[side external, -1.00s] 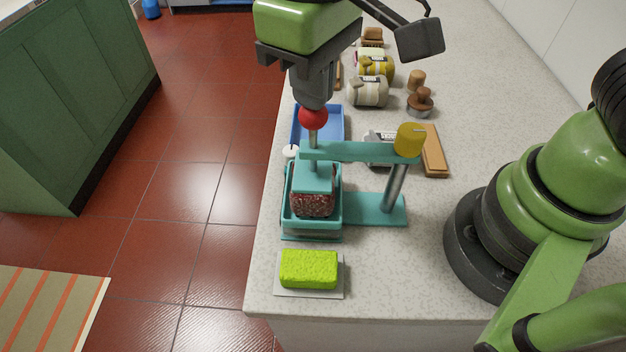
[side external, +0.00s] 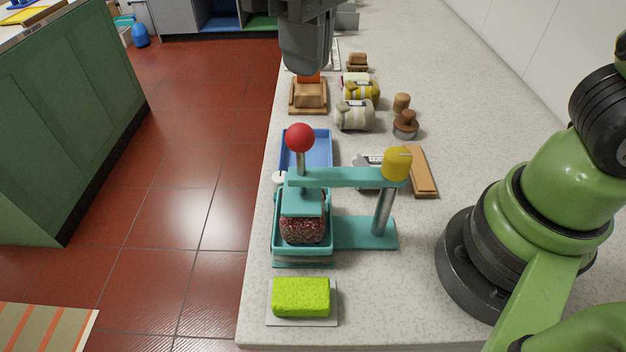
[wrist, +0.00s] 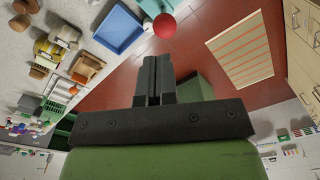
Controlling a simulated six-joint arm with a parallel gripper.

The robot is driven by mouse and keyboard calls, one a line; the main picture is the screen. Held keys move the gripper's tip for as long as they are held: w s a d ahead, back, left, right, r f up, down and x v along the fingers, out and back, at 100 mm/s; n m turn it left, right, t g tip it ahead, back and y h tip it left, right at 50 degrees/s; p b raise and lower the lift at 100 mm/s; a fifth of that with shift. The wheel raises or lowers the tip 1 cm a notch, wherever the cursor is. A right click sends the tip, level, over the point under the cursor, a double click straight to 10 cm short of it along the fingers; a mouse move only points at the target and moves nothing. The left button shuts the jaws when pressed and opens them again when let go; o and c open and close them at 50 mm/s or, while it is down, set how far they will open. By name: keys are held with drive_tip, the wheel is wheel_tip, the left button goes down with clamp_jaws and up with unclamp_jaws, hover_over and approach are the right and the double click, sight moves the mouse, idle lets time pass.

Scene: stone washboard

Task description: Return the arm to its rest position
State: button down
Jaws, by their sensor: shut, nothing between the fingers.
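My gripper (side external: 305,62) hangs at the top of the side view, above and behind the teal press (side external: 348,177). In the wrist view its two dark fingers (wrist: 153,80) lie side by side, shut with nothing between them. The press has a red ball knob (side external: 300,137) on its upright rod, and the knob also shows in the wrist view (wrist: 164,26), apart from the fingers. A dark red speckled block (side external: 303,229) sits under the press plate in the teal tray (side external: 275,237).
A yellow-green sponge (side external: 300,296) lies on a grey plate at the front. A blue tray (side external: 318,150) is behind the press. A wooden block with an orange top (side external: 308,95), several rolls (side external: 355,115) and wooden stamps (side external: 405,124) stand farther back.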

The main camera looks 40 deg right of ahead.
drive_tip(key=s+d+r+m+t+y, duration=0.1)
drive_tip(key=s+d+r+m+t, duration=0.3)
drive_tip(key=s+d, duration=0.6)
drive_tip(key=d+m+t, duration=0.2)
drive_tip(key=t, duration=0.1)
drive_tip(key=shift+m+y, duration=0.3)
drive_tip(key=c, duration=1.8)
unclamp_jaws()
drive_tip(key=shift+s+r, duration=0.1)
drive_tip(key=shift+c, duration=0.2)
